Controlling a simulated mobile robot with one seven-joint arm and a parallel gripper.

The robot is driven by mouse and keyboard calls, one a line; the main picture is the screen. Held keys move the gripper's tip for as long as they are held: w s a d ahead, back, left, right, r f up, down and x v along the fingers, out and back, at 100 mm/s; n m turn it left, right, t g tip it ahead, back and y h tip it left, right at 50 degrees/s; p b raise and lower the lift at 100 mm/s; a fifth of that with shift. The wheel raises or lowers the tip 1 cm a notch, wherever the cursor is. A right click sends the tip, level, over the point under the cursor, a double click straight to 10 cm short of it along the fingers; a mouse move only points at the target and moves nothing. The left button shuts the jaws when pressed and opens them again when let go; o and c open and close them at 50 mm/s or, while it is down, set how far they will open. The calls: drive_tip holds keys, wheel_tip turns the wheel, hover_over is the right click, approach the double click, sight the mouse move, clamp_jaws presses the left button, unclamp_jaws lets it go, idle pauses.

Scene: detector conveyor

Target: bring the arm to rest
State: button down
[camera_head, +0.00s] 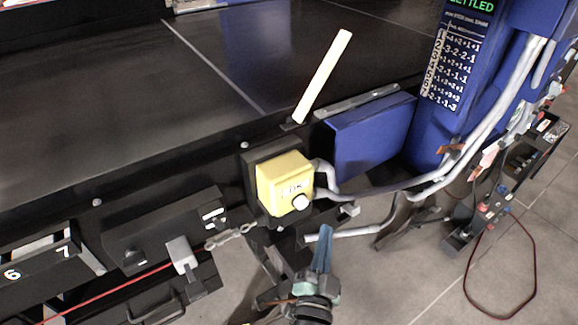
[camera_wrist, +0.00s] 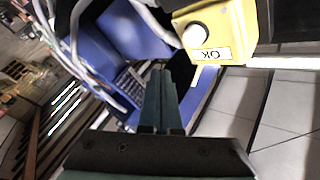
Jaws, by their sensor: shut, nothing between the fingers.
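My gripper (camera_head: 323,236) is at the lower middle of the head view, pointing up toward the conveyor's front side. Its two fingers lie together with nothing between them. In the wrist view the closed fingers (camera_wrist: 161,85) point away from the camera. A yellow box (camera_head: 284,183) with a white round button and an OK label is just up and left of my gripper in the head view. It also shows at the upper right of the wrist view (camera_wrist: 230,30). My gripper is apart from it.
The dark conveyor (camera_head: 120,110) fills the upper left. A cream stick (camera_head: 323,77) stands up from its edge. A blue box (camera_head: 370,133) and blue column (camera_head: 425,125) with grey pipes are at right. A black box (camera_head: 165,230) hangs at left.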

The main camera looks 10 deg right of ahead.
drive_tip(key=w+a+r+n+t+y, duration=0.2)
drive_tip(key=a+r+n, duration=0.1)
drive_tip(key=r, duration=0.7)
drive_tip(key=w+a+r+n+t+y, duration=0.2)
drive_tip(key=a+r, duration=0.2)
drive_tip(key=r, duration=0.6)
drive_tip(key=w+a+r+n+t+y, duration=0.2)
drive_tip(key=a+r+n, duration=0.1)
drive_tip(key=r, duration=0.7)
drive_tip(key=s+a+r+n+t, duration=0.1)
drive_tip(key=s+a+r, duration=0.1)
drive_tip(key=s+r, duration=0.3)
drive_tip(key=s+a+r+n+t+y, duration=0.1)
drive_tip(key=s+r, duration=0.4)
drive_tip(key=r, duration=0.7)
drive_tip(key=s+a+r+n+t+y, duration=0.1)
drive_tip(key=s+a+r+n, duration=0.1)
drive_tip(key=s+r, duration=0.4)
wheel_tip(320, 180, up, 2)
drive_tip(key=shift+a+r+t, duration=0.15)
drive_tip(key=shift+a+t, duration=0.15)
drive_tip(key=shift+a, duration=0.15)
